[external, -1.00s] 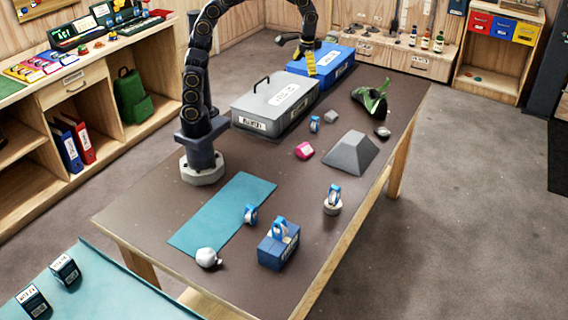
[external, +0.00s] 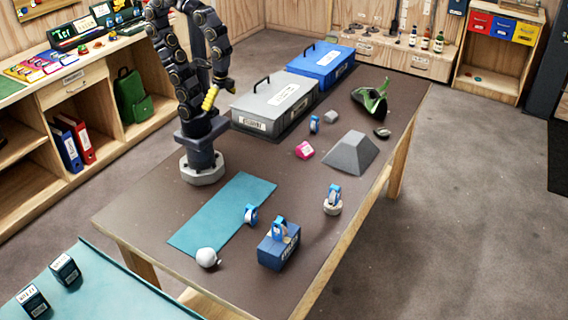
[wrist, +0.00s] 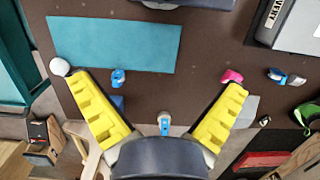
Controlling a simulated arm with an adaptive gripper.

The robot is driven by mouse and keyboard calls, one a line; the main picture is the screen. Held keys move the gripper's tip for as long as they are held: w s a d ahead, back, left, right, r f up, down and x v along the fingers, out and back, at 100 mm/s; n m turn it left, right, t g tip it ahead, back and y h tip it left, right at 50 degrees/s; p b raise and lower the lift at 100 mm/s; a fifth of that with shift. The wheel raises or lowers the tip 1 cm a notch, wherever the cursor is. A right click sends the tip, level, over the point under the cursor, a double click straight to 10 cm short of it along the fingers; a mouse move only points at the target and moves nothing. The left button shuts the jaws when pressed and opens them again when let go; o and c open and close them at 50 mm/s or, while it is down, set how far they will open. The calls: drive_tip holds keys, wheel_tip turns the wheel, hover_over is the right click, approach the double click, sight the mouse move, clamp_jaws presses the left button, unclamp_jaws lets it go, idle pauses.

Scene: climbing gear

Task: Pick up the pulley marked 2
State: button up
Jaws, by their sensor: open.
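Several blue pulleys are on the brown table; I cannot read a 2 on any. In the external view one pulley (external: 251,214) is at the teal mat's edge, one (external: 280,229) on a blue block (external: 277,251), one (external: 334,193) on a round pale base (external: 332,208), and one (external: 314,124) beside the grey case. The wrist view shows the mat-edge pulley (wrist: 118,77), another at bottom centre (wrist: 165,123) and one at right (wrist: 285,77). My gripper (external: 210,98) is raised near my base, away from the pulleys. Its yellow fingers (wrist: 160,82) are spread and empty.
The teal mat (external: 215,215), a white ball (external: 207,257), a pink object (external: 304,150) and a grey wedge (external: 352,153) are on the table. Grey (external: 262,112) and blue (external: 335,68) cases stand at the back. A green-and-black item (external: 372,100) lies at far right.

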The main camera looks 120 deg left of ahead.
idle(0.3)
drive_tip(key=c, duration=0.6)
drive_tip(key=shift+w, duration=0.15)
drive_tip(key=w+a+f+m+y, duration=0.2)
drive_tip(key=w+a+m, duration=0.1)
drive_tip(key=w+a, duration=0.55)
drive_tip(key=m+y, duration=0.2)
drive_tip(key=m, duration=0.7)
approach(315, 117)
drive_tip(key=d+r, duration=0.2)
drive_tip(key=d, duration=0.4)
drive_tip(key=a+f+m, duration=0.1)
drive_tip(key=a+f, duration=0.1)
drive_tip(key=f, duration=0.1)
drive_tip(key=s+a+f+m+t, duration=0.1)
drive_tip(key=a+f+m, duration=0.1)
drive_tip(key=a, duration=0.1)
drive_tip(key=a+f+m, duration=0.2)
drive_tip(key=f, duration=0.1)
drive_tip(key=shift+s+a+f, duration=0.15)
drive_tip(key=shift+a+f, duration=0.15)
drive_tip(key=shift+a, duration=0.05)
drive_tip(key=shift+a+x, duration=0.15)
drive_tip(key=shift+x, duration=1.25)
drive_tip(key=shift+a+x, duration=0.15)
drive_tip(key=shift+x, duration=1.2)
